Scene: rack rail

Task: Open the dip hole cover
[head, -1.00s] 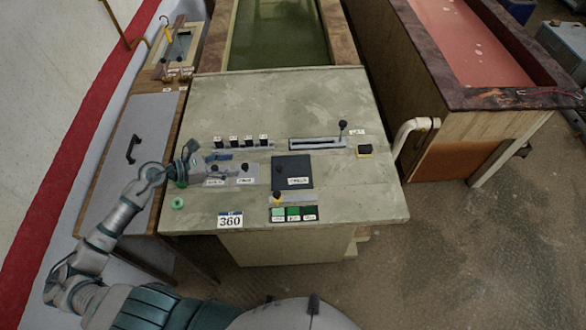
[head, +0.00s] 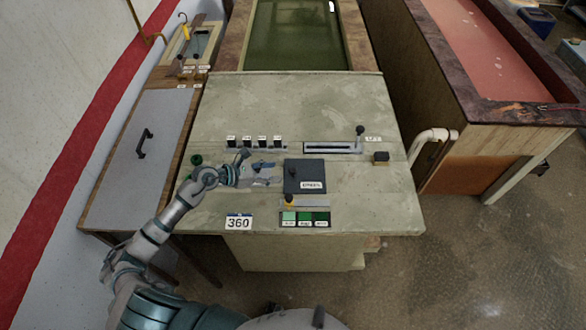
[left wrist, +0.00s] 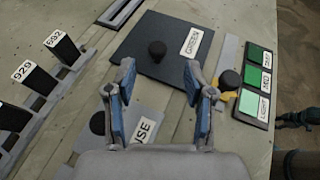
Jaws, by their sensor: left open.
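A dark square cover plate (head: 305,177) with a round black knob lies on the grey-green console top, apparently closed flat. In the left wrist view the plate (left wrist: 185,38) fills the upper middle, with its knob (left wrist: 157,48) and a white label whose text is hard to read. My left gripper (head: 262,171) is left of the plate in the head view. In the left wrist view its blue-padded fingers (left wrist: 160,82) are spread apart and empty, with the knob showing beyond and between the tips. My right gripper is not in view.
Several numbered black switches (head: 254,142) stand behind my gripper. A slider with a black knob (head: 360,130) is at the back right. Green buttons (head: 306,219) and a yellow-based knob (head: 289,200) lie in front of the plate.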

